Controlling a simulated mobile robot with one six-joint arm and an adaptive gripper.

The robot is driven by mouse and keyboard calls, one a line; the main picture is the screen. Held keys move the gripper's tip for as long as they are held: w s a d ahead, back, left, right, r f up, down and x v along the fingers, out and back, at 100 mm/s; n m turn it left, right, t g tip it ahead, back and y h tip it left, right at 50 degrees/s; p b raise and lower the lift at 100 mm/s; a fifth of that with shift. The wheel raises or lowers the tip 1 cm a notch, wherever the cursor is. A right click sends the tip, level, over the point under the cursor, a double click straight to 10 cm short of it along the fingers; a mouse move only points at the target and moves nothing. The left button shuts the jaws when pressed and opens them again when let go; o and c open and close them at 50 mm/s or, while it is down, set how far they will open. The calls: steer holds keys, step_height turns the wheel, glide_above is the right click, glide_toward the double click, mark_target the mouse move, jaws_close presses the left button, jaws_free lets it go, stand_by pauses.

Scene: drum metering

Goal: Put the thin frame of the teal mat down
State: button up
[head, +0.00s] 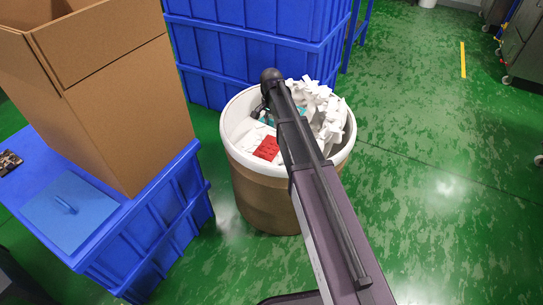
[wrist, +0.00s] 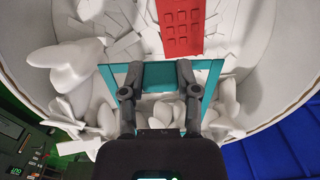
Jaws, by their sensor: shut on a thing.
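The teal frame (wrist: 215,68) is in the wrist view, with a wide teal bar across its top and thin sides running down. My gripper (wrist: 160,78) is shut on it, one finger at each side of the solid teal middle. The frame is over or in the open drum (wrist: 283,112); whether it touches the contents I cannot tell. In the head view, only small teal bits (head: 268,119) show beside my arm, which hides most of the frame and my fingers.
The drum (head: 258,190) holds white packing pieces (head: 325,105), pale flat chips and a red panel (head: 267,148), also in the wrist view (wrist: 181,25). Left are a blue crate (head: 165,235), a cardboard box (head: 110,95) and a blue lid (head: 70,212). Blue bins (head: 250,50) stand behind.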

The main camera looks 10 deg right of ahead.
step_height(320, 180, down, 6)
steer(key=s+a+n+b, duration=0.1)
steer(key=a+b, duration=0.1)
steer(key=b, duration=0.2)
steer(key=shift+s+b, duration=0.35)
step_height(320, 180, down, 6)
steer(key=b, duration=0.6)
steer(key=shift+f, duration=0.1)
steer(key=shift+f, duration=0.1)
steer(key=shift+f+b, duration=1.75)
steer(key=shift+b, duration=0.25)
steer(key=shift+f+b, duration=0.6)
